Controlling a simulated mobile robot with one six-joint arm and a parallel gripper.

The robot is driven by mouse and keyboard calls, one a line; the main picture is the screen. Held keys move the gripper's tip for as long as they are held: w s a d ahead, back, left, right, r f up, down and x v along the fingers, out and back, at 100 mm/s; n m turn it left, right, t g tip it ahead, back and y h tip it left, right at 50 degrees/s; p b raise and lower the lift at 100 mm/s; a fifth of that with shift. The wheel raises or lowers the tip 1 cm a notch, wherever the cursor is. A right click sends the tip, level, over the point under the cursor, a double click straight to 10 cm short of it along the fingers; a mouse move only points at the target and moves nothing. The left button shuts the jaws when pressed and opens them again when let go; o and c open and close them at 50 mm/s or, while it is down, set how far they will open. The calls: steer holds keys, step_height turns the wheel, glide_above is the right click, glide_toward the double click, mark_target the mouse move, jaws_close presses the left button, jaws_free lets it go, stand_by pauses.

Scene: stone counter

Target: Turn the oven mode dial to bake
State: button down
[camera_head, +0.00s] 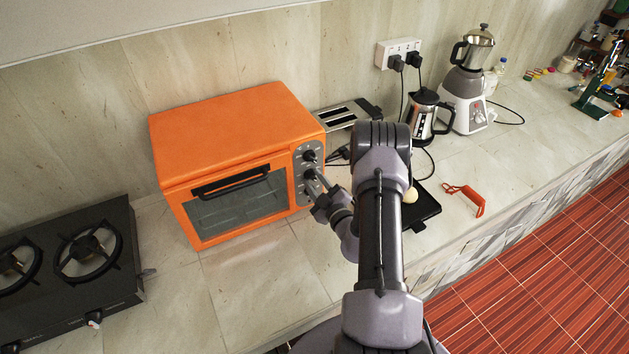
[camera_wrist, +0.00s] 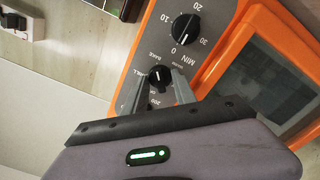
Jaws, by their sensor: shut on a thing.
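The orange oven (camera_head: 232,125) stands on the counter, with a grey dial panel at the right of its front. The mode dial (camera_wrist: 160,76) is a small black knob with a pale mark, and tiny lettering is printed around it. My gripper (camera_wrist: 158,84) is shut on this dial, one finger on each side. The head view shows my gripper (camera_head: 313,180) at the panel from the front right. A timer dial (camera_wrist: 185,28) marked MIN is clear of the fingers. The other dial is hidden behind my gripper in the wrist view. I cannot tell the dial's exact setting.
A toaster (camera_head: 346,114) is right of the oven, with a kettle (camera_head: 424,113) and a blender (camera_head: 468,83) beyond. A black gas stove (camera_head: 70,262) is at the left. A dark tray (camera_head: 424,210) lies near my arm. Counter in front of the oven is clear.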

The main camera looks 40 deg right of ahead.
steer(key=c, duration=1)
jaws_free()
steer(key=v, duration=1.7)
steer(key=shift+s, duration=0.2)
